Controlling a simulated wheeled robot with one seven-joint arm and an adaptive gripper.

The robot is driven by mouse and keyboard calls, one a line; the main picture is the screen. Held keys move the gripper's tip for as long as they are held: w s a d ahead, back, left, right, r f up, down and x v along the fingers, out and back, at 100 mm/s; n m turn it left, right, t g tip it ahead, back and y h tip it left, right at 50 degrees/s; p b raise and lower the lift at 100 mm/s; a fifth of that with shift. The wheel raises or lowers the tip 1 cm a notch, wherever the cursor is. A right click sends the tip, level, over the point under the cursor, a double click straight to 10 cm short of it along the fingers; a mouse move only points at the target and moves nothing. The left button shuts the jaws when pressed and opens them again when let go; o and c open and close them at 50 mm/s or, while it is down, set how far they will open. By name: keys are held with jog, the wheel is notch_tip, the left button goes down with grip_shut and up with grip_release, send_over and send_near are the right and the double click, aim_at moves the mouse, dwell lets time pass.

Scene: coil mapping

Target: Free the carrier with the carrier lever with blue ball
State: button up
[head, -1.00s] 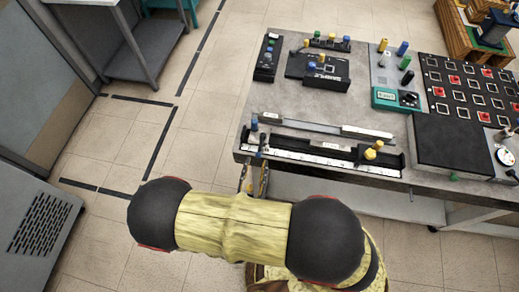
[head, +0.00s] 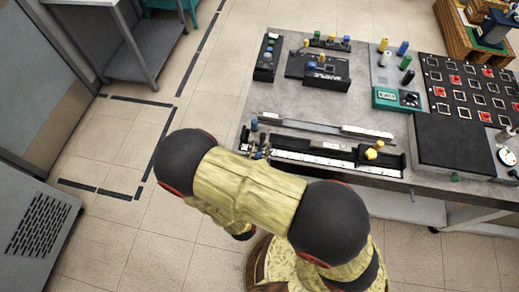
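The carrier lever with the blue ball (head: 254,124) stands at the left end of the long black rail on the bench's front edge. The rail has a white scale strip (head: 310,161) along its front. A yellow knob (head: 372,153) sits on the dark carrier block near the rail's right end. Small dark and brassy parts of what looks like my gripper (head: 251,151) show just below the blue ball, at the rail's left end. The rest of the gripper is hidden behind my arm. I cannot tell whether it touches the lever or how far its fingers are apart.
A grey bar (head: 300,124) lies behind the rail. Black fixtures with coloured knobs (head: 318,68), a green meter box (head: 397,98) and a black panel with red squares (head: 470,90) fill the back and right. The bench middle (head: 290,100) is clear, and floor is free at left.

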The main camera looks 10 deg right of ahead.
jog(key=shift+c, duration=1.1)
grip_shut()
